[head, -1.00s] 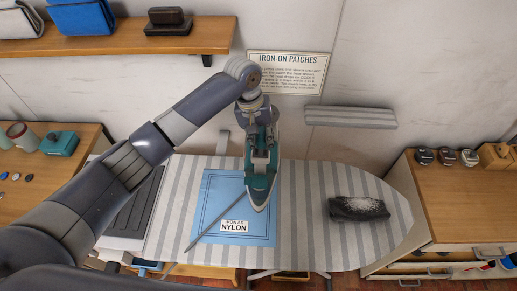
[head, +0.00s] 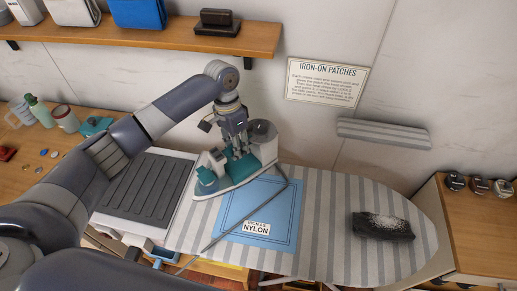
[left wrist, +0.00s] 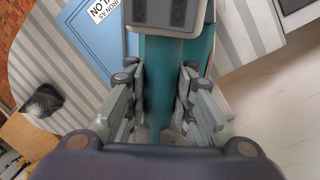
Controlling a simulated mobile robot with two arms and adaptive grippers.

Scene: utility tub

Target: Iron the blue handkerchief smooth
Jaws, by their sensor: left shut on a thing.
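The blue handkerchief (head: 240,221) lies flat on the striped ironing board, with a white label reading "NYLON" (head: 257,228) near its front edge. My left gripper (head: 240,152) is shut on the handle of the teal and grey iron (head: 235,176). The iron stands at the back left of the handkerchief, partly over its back edge; I cannot tell whether it touches the cloth. In the left wrist view the fingers close around the iron's teal handle (left wrist: 165,85), with part of the handkerchief (left wrist: 95,40) beside it. My right gripper is not in view.
A ribbed dark iron rest (head: 147,190) sits at the board's left end. The grey cord (head: 235,228) crosses the handkerchief. A shelf (head: 180,42) hangs above.

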